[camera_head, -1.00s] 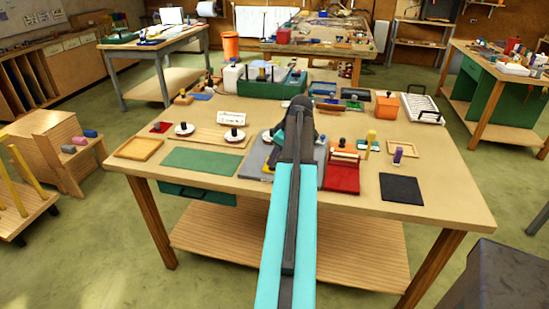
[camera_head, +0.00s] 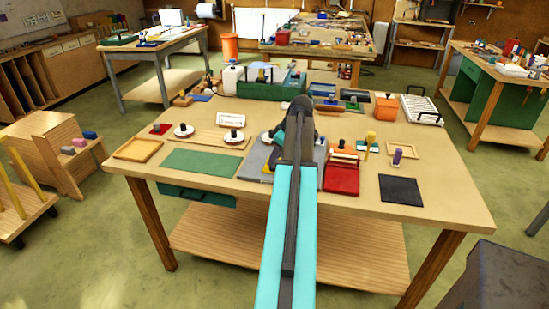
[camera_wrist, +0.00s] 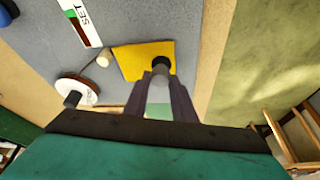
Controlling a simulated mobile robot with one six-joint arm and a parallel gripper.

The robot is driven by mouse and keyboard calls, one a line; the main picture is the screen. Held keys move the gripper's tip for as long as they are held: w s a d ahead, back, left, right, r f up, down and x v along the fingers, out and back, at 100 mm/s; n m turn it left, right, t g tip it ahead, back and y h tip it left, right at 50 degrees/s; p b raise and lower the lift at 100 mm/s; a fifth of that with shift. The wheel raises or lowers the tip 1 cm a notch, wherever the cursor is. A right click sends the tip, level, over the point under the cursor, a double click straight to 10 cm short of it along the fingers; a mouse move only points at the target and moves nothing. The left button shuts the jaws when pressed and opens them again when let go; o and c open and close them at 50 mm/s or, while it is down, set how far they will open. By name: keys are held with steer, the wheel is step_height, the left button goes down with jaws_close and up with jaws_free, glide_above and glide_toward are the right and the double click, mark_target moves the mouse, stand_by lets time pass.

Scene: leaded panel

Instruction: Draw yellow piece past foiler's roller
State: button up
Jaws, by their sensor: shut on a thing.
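The yellow piece (camera_wrist: 138,58) is a flat plate lying on a grey surface in the wrist view. A grey post with a black end (camera_wrist: 161,65) stands over its lower right part. My gripper (camera_wrist: 160,78) has its dark fingers closed around this post. A small cream roller (camera_wrist: 104,59) is right beside the plate's left edge, too close to tell if they touch. A white disc with a dark knob (camera_wrist: 76,92) is further left. In the head view a bit of yellow (camera_head: 268,168) shows at the grey board (camera_head: 254,159); my arm hides the gripper there.
Right of my arm are a red block (camera_head: 341,178) and a black mat (camera_head: 401,190). A green mat (camera_head: 203,162) lies to the left. The table's front edge is close by.

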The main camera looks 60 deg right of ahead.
steer(key=shift+s+d, duration=0.3)
steer(key=shift+s, duration=0.7)
steer(key=shift+s+d, duration=0.25)
steer(key=shift+s, duration=0.7)
steer(key=shift+s+d, duration=0.3)
steer(key=shift+s, duration=0.7)
stand_by(0.8)
steer(key=shift+w+a, duration=0.2)
steer(key=shift+w, duration=0.6)
steer(key=shift+w+a, duration=0.15)
steer(key=shift+w, duration=0.6)
stand_by(0.8)
steer(key=shift+w+a, duration=0.3)
steer(key=shift+w, duration=0.45)
steer(key=shift+w+a, duration=0.25)
steer(key=shift+w, duration=0.45)
stand_by(0.5)
